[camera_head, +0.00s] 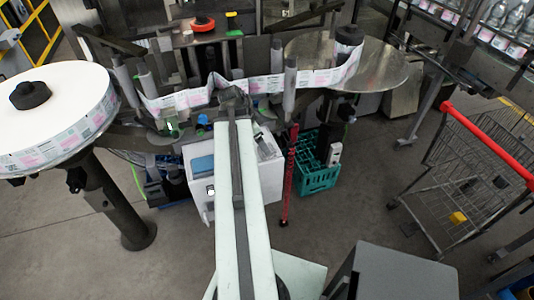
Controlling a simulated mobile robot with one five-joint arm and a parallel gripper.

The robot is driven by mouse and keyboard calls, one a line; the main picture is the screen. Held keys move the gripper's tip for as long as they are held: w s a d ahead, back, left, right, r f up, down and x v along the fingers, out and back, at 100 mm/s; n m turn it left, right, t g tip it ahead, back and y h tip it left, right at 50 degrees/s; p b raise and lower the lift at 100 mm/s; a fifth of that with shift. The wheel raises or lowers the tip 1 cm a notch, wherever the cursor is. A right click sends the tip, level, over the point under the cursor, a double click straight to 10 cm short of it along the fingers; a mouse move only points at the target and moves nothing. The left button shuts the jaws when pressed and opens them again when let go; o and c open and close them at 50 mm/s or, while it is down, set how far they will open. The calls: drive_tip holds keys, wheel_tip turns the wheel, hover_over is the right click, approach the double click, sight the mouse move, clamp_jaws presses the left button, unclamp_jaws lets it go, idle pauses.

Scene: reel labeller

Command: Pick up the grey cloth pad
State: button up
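My arm reaches forward from the bottom centre of the head view, over a white box. My gripper (232,94) is the dark, small end of the arm, in front of the label strip. I cannot see its fingers clearly enough to tell if it is open or shut, or if it holds anything. I cannot make out a grey cloth pad; it may be hidden behind my arm or too small to tell.
The labeller's printed strip (186,101) runs from a large white reel (60,115) to a metal disc (385,72). A white box (265,172) and teal crate (318,180) stand below. A red-handled wire cart (465,180) is right. Floor (365,195) is clear between crate and cart.

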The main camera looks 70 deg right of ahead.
drive_tip(key=shift+f, duration=0.2)
drive_tip(key=b+x, duration=0.4)
drive_tip(key=x, duration=0.1)
drive_tip(key=shift+w+d+f+b, duration=0.1)
drive_tip(key=shift+d+f+b, duration=0.15)
drive_tip(key=shift+b, duration=0.1)
drive_tip(key=shift+r, duration=0.25)
drive_tip(key=c, duration=1.5)
drive_tip(key=shift+o, duration=0.2)
wheel_tip(320, 180, up, 10)
drive_tip(key=p, duration=1)
